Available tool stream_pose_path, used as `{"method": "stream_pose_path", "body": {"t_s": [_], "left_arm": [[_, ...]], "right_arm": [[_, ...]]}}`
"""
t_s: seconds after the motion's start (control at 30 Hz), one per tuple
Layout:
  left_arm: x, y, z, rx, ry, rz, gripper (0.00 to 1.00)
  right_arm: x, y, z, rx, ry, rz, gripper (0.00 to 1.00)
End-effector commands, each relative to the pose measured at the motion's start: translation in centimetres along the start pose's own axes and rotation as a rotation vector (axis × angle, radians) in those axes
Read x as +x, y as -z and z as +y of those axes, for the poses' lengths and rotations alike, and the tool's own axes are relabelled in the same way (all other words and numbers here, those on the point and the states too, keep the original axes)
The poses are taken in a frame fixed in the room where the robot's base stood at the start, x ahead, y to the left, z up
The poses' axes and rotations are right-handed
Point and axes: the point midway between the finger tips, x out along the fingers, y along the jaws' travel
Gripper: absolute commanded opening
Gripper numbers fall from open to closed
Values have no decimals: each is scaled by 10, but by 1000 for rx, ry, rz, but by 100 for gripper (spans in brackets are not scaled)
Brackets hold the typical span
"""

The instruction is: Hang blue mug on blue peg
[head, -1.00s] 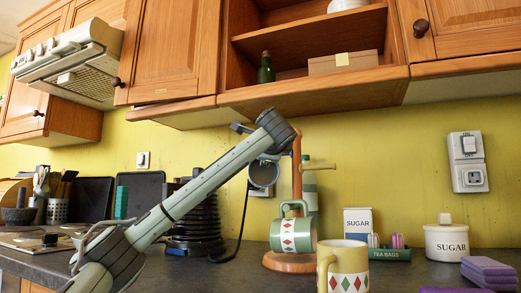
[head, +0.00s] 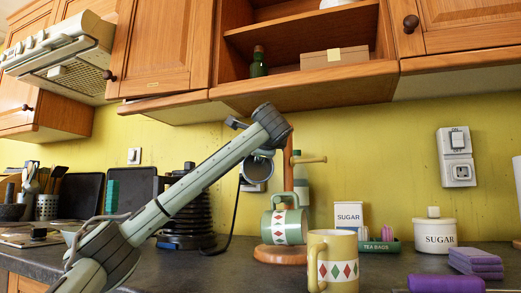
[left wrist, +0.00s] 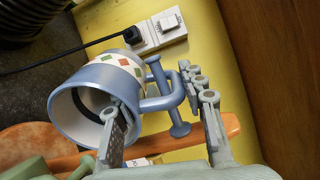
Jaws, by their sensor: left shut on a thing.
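The blue mug (left wrist: 85,112) lies tilted in the left wrist view, its white inside facing the camera. My left gripper (left wrist: 160,122) is closed on it, with one finger in the mouth and the other beyond the handle. The blue peg (left wrist: 179,130) is at the mug's handle and appears to cross its loop; how deep it goes is unclear. In the head view the blue mug (head: 258,165) is mostly hidden behind my left arm, beside the wooden mug-tree post (head: 287,180). The fingers are hidden there. My right gripper is out of view.
A green mug (head: 284,227) is low on the tree. A yellow mug (head: 333,263) stands on the counter in front. A yellow peg (head: 311,160) sticks out right. The wall socket (left wrist: 158,30) with its plug and cable is close behind the blue mug.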

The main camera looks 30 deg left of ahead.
Motion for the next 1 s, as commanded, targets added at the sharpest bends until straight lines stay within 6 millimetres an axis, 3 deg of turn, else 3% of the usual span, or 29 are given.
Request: {"method": "stream_pose_path", "body": {"t_s": [0.27,0.3,0.5,1.0], "left_arm": [[0,0,-1,-1,2,0,0],[0,0,-1,-1,2,0,41],[0,0,-1,-1,2,0,64],[0,0,0,0,-1,0,64]], "right_arm": [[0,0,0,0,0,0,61],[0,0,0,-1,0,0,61],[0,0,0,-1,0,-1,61],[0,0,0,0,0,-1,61]]}}
